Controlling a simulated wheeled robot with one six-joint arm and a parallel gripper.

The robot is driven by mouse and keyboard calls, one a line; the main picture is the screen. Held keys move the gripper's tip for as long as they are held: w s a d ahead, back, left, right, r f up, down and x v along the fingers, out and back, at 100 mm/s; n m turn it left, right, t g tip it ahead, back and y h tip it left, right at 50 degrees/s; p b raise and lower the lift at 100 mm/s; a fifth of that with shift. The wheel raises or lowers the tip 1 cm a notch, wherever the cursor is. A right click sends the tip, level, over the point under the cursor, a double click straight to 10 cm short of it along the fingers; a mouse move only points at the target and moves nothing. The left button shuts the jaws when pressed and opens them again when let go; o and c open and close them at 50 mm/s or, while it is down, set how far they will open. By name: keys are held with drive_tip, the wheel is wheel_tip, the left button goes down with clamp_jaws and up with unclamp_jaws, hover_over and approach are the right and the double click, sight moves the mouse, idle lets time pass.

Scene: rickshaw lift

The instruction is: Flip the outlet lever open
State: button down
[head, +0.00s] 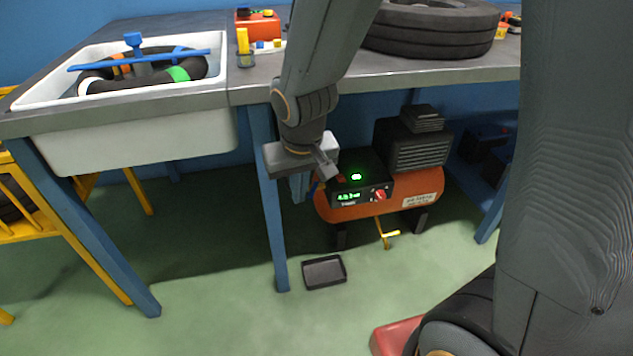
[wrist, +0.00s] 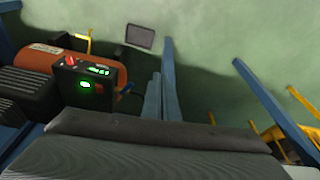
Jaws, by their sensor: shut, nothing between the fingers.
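The compressor has an orange tank (head: 410,193) and a dark control box (head: 360,180) with green lights and a red knob. It stands under the bench, and it also shows in the wrist view (wrist: 105,68). A small blue lever-like part (head: 312,188) sits at the box's left side, partly hidden by my gripper; it also shows in the wrist view (wrist: 126,88). A yellow handle (head: 390,235) hangs below the tank. I cannot tell which of these is the outlet lever. My gripper (head: 327,168) is shut and empty, just up-left of the control box in the head view.
The bench (head: 480,72) is above, with its blue leg (head: 270,200) beside my gripper. A white sink (head: 130,145) is at left. A dark tray (head: 324,271) lies on the green floor, which is otherwise mostly clear in front.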

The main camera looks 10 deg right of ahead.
drive_tip(key=w+d+f+m+t+p, duration=0.25)
drive_tip(key=w+d+f, duration=0.3)
drive_tip(key=w, duration=0.35)
drive_tip(key=m+t+y+p, duration=0.2)
drive_tip(key=m+p, duration=0.1)
drive_tip(key=m, duration=0.1)
approach(313, 190)
wheel_tip(313, 190, down, 6)
drive_tip(key=w+b, duration=0.1)
drive_tip(key=shift+w+b, duration=0.35)
drive_tip(key=shift+w, duration=0.05)
drive_tip(key=shift+a+r+g, duration=0.1)
drive_tip(key=shift+g, duration=0.15)
